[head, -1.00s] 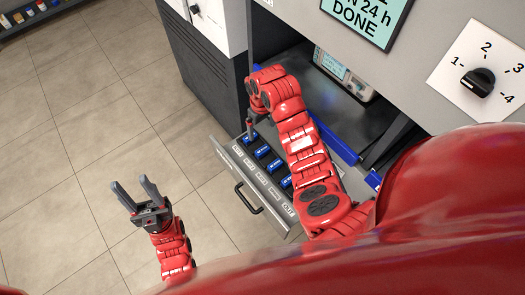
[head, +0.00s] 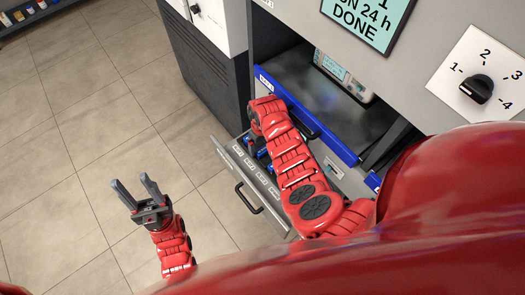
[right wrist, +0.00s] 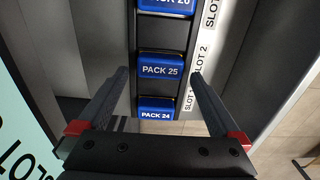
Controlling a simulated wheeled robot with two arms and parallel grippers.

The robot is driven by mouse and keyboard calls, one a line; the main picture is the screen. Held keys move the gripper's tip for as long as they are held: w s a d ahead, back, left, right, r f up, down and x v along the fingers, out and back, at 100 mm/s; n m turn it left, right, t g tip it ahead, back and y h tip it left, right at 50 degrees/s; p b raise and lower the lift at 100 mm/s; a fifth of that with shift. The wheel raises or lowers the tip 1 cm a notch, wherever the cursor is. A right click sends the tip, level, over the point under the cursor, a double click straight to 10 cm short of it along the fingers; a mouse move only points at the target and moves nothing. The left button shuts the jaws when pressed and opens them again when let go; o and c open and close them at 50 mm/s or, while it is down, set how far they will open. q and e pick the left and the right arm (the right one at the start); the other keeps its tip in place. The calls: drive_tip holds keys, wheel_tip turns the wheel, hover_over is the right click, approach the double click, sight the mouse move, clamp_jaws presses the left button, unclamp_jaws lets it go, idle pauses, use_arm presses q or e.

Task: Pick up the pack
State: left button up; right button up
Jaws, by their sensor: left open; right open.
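An open drawer (head: 262,180) holds blue packs in a row of black slots. The right wrist view shows PACK 25 (right wrist: 161,67) in the middle, PACK 24 (right wrist: 156,111) nearer the gripper, and a third pack (right wrist: 167,5), cut off at the top. My right gripper (right wrist: 158,74) is open and empty, its fingers pointing toward the row with PACK 25 between the tips in the picture; whether they touch cannot be told. In the head view my right arm hides that gripper and most packs. My left gripper (head: 137,192) is open and empty over the floor.
The drawer's front has a black handle (head: 248,198) and slot labels. A blue-edged shelf (head: 310,118) with a grey device (head: 345,76) sits just above the drawer. A dial (head: 476,89) and a screen (head: 368,20) are on the cabinet. Floor at left is clear.

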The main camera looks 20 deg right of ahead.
drive_tip(key=shift+f, duration=0.75)
drive_tip(key=shift+c, duration=0.2)
drive_tip(key=c, duration=1.4)
drive_tip(key=shift+o, duration=0.2)
drive_tip(key=shift+r, duration=0.1)
